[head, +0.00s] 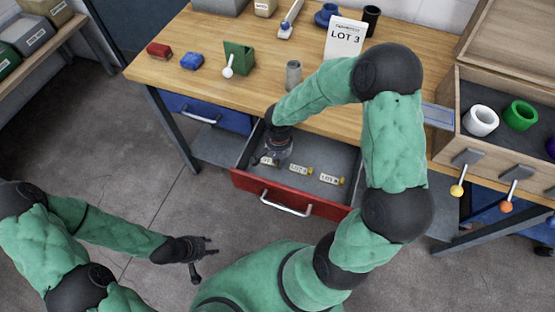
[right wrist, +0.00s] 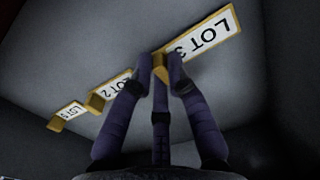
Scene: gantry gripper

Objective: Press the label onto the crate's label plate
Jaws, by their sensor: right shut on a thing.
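My right gripper (head: 277,155) reaches down into the open red-fronted drawer (head: 280,196). In the right wrist view its fingers (right wrist: 168,70) are shut on the yellow grip of a white label reading LOT 3 (right wrist: 205,38), close to the drawer floor. Two other labels lie apart from it in the drawer, one reading LOT 2 (right wrist: 112,88), the other small (right wrist: 68,114). A wooden crate (head: 448,115) stands at the right. A blue plate (head: 438,116) shows at its left side, possibly the label plate. My left gripper (head: 207,250) is open and empty above the floor.
A card reading LOT 3 (head: 345,38) stands on the wooden bench (head: 225,85). Red and blue blocks, a green holder and a grey cylinder (head: 293,74) are also there. The crate holds white and green rings. Knobbed levers (head: 457,189) stick out in front of it.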

